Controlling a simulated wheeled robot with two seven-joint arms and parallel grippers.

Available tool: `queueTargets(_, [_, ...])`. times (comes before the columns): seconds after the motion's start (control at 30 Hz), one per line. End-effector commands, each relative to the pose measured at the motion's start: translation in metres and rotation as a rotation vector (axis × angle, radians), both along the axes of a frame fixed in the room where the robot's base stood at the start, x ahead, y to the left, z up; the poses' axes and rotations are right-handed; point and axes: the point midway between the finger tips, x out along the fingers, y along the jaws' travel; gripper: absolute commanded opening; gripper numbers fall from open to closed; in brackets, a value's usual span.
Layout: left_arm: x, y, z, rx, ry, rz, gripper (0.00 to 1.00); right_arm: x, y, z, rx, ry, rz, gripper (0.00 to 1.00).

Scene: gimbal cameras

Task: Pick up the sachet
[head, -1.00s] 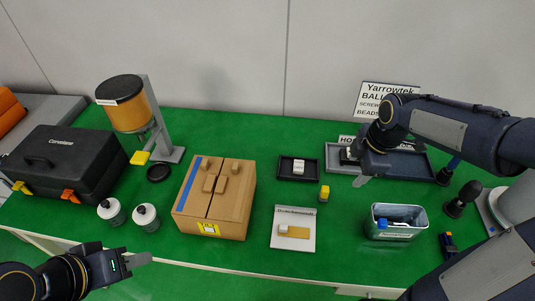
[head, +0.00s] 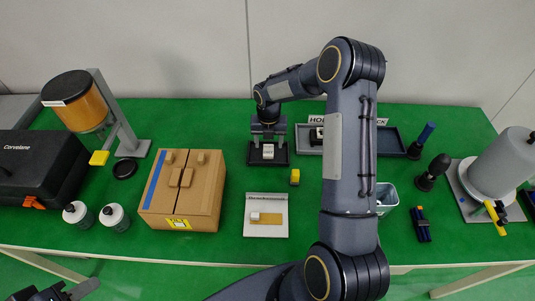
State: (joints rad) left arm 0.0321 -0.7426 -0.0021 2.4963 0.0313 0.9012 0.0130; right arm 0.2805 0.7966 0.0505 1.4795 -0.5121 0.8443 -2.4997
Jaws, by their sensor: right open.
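A small white packet with dark print, likely the sachet (head: 268,151), lies in a small black tray (head: 285,160) near the back middle of the green table. My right gripper (head: 268,143) is open, pointing down over the tray, its fingers on either side of the packet. I cannot tell whether the fingers touch it. My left gripper (head: 82,290) is low at the bottom left edge, off the table and partly cut off; its jaw state is unclear.
My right arm hides most of a metal tin (head: 387,196).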

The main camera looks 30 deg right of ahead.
Motion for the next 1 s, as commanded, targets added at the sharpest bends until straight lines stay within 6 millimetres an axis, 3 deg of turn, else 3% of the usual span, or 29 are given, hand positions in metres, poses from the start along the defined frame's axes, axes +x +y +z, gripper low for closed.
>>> queueTargets(0.03, [0.0,0.0,-0.011,0.0,0.0,0.0,0.36,0.0,0.002,-0.015,0.0,0.001,0.001,0.6])
queueTargets(0.13, [0.0,0.0,-0.019,0.0,0.0,0.0,0.36,0.0,0.001,-0.029,-0.001,0.003,0.0,0.6])
queueTargets(0.4, [0.0,0.0,-0.018,0.0,0.0,0.0,0.36,0.0,0.001,-0.03,0.0,0.0,-0.001,0.6])
queueTargets(0.77, [0.0,0.0,-0.018,0.0,0.0,0.0,0.36,0.0,0.001,-0.03,0.001,0.001,-0.001,0.14])
queueTargets(1.0, [0.0,0.0,-0.018,0.0,0.0,0.0,0.36,0.0,0.001,-0.029,0.0,0.0,-0.001,0.12])
